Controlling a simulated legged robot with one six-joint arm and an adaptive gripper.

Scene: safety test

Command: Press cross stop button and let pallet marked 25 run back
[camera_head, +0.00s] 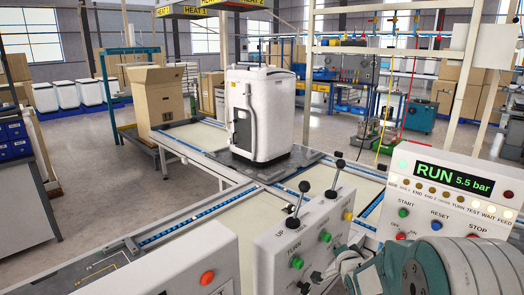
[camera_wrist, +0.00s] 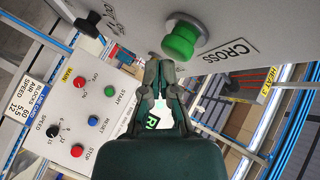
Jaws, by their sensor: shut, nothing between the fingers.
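My gripper (camera_wrist: 159,68) is shut and empty in the wrist view. Its tips are just below a green button (camera_wrist: 182,42) beside the word CROSS on a grey panel; I cannot tell whether they touch it. In the head view my gripper (camera_head: 345,264) is at the lower right, by the lever box (camera_head: 270,250). A red button (camera_head: 207,277) sits on a separate grey box at lower left; its label is not visible. A dark pallet (camera_head: 222,158) carries a white appliance (camera_head: 262,110) on the conveyor. No number 25 is readable on it.
A control panel (camera_head: 455,190) at right reads RUN 5.5 bar, with START, RESET and STOP buttons; it also shows in the wrist view (camera_wrist: 90,105). Two black-knobbed levers (camera_head: 304,187) rise from the lever box.

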